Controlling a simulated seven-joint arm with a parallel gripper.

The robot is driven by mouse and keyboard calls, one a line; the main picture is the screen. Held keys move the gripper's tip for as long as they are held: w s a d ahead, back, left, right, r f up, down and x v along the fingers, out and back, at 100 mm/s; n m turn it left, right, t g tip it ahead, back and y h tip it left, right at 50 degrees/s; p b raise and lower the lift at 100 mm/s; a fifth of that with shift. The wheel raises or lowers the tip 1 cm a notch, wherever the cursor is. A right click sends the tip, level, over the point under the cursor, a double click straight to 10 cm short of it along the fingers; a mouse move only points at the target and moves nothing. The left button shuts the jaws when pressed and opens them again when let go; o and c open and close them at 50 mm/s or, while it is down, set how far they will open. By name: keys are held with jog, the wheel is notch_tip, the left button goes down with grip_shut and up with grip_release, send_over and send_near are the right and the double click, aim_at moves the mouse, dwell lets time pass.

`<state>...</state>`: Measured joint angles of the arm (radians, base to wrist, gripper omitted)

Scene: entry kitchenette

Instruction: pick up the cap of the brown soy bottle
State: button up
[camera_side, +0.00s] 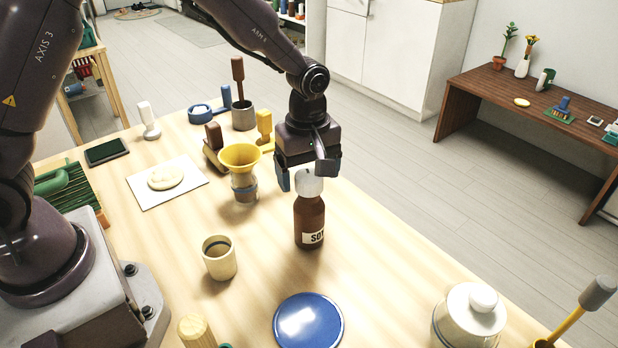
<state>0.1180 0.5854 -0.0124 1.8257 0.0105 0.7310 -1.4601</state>
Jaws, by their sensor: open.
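The brown soy bottle (309,219) stands upright on the wooden table, with a white label at its lower front. Its white cap (309,184) sits on top of the neck. My gripper (308,177) is above the bottle, pointing down and open, with one blue-grey finger to the left of the cap and the other to its right and nearer the camera. The upper part of the cap lies between the fingers. I cannot tell whether either finger touches it.
A yellow funnel (240,157) on a jar stands left of the bottle. A cream cup (219,258) and a blue plate (308,322) are in front. A lidded white jar (469,318) stands front right. The table right of the bottle is clear.

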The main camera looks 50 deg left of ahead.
aim_at(307, 173)
jog(key=shift+f, duration=0.15)
jog(key=shift+c, duration=0.5)
jog(key=c, duration=0.9)
jog(key=shift+r, duration=0.6)
notch_tip(307, 173, up, 2)
jog(key=shift+s+r, duration=0.1)
jog(key=shift+r, duration=0.15)
jog(key=s+r, duration=0.3)
jog(key=s, duration=0.1)
jog(key=s+a+r, duration=0.1)
jog(key=s+r, duration=0.2)
jog(key=s, duration=0.2)
jog(key=s+r, duration=0.3)
jog(key=s, duration=0.1)
jog(key=shift+s+a+r, duration=0.2)
jog(key=shift+s+a, duration=0.2)
